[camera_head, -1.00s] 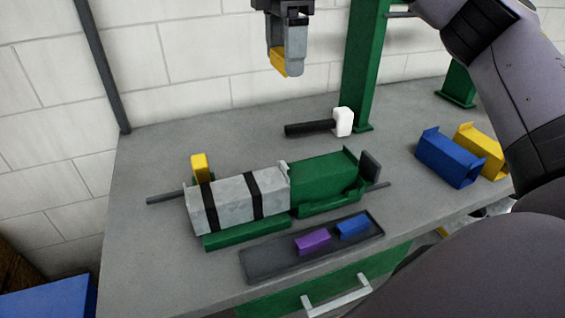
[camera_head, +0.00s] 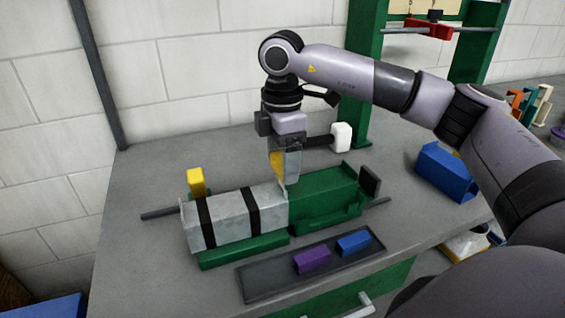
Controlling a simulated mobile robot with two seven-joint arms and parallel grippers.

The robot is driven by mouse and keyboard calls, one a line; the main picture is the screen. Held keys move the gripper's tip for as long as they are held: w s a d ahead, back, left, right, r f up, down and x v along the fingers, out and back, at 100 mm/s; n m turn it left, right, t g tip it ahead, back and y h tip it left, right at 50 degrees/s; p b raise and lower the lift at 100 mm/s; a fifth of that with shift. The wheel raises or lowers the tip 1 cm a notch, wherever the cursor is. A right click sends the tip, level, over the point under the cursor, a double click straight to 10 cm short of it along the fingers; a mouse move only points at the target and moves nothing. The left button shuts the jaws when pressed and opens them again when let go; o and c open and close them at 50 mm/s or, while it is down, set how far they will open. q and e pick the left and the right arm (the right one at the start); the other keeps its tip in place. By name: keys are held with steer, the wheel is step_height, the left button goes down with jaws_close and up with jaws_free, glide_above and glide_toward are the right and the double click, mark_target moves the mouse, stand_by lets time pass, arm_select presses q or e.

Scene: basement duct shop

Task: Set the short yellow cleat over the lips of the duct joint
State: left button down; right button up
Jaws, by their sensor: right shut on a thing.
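My right gripper (camera_head: 285,178) points down over the duct joint, shut on the short yellow cleat (camera_head: 277,163). Part of the cleat is hidden by a grey finger. The joint lies where the grey duct (camera_head: 228,218) with two black straps meets the green duct (camera_head: 322,205). An upright lip (camera_head: 286,200) shows at the seam, just under the fingertips. I cannot tell whether the cleat touches the lips. My left gripper is not in view.
A dark tray (camera_head: 262,287) in front holds a purple piece (camera_head: 312,260) and a blue piece (camera_head: 354,243). A blue duct piece (camera_head: 445,172) sits right.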

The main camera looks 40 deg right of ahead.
steer(key=shift+f, duration=0.75)
steer(key=shift+f+b, duration=0.4)
steer(key=shift+f, duration=0.25)
steer(key=o, duration=1.1)
steer(key=shift+r, duration=0.1)
step_height(320, 180, up, 13)
steer(key=shift+r, duration=0.1)
